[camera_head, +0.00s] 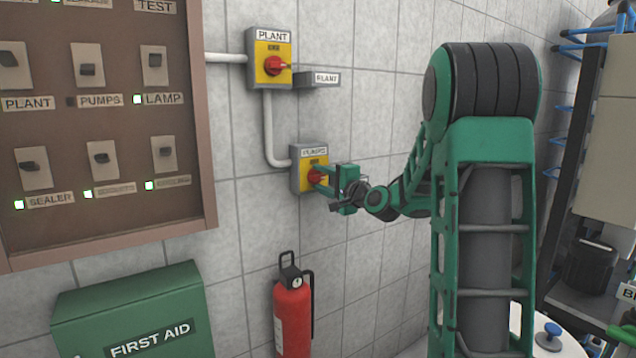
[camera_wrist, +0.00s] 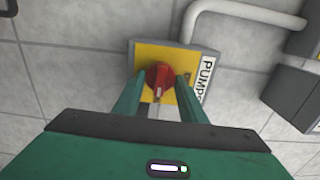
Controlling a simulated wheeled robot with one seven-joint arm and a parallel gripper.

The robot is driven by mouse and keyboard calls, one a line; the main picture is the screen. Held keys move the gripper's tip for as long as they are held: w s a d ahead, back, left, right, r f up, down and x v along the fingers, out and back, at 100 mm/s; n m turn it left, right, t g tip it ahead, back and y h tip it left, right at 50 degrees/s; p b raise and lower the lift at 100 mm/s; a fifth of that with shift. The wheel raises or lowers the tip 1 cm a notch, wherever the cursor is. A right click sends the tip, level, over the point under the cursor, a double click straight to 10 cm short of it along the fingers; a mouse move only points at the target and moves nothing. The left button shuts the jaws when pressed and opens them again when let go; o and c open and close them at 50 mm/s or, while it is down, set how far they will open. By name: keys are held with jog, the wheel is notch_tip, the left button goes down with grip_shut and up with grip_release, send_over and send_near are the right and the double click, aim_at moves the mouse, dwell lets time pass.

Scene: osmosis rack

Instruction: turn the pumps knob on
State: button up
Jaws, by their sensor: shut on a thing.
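The pumps knob (camera_head: 315,177) is red, on a yellow plate of a grey switch box (camera_head: 296,172) on the tiled wall, with a label above it in the head view. My gripper (camera_head: 326,180) reaches the knob from the right. In the wrist view its two green fingers (camera_wrist: 160,100) stand on either side of the knob, shut on it. The knob's lower part is partly hidden between the fingers.
A similar PLANT switch (camera_head: 273,66) is above, with a small labelled box (camera_head: 316,79) beside it. A switch panel (camera_head: 110,215) is at the left. A first aid box (camera_head: 130,285) and a fire extinguisher (camera_head: 292,315) are below. A rack (camera_head: 585,215) stands at the right.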

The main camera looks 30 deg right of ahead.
jog(key=shift+d+f, duration=0.15)
jog(key=shift+f, duration=0.05)
jog(key=o, duration=1.1)
jog(key=shift+c, duration=0.2)
jog(key=shift+r, duration=0.1)
jog(key=s, duration=1)
jog(key=shift+s, duration=0.35)
jog(key=shift+d, duration=0.1)
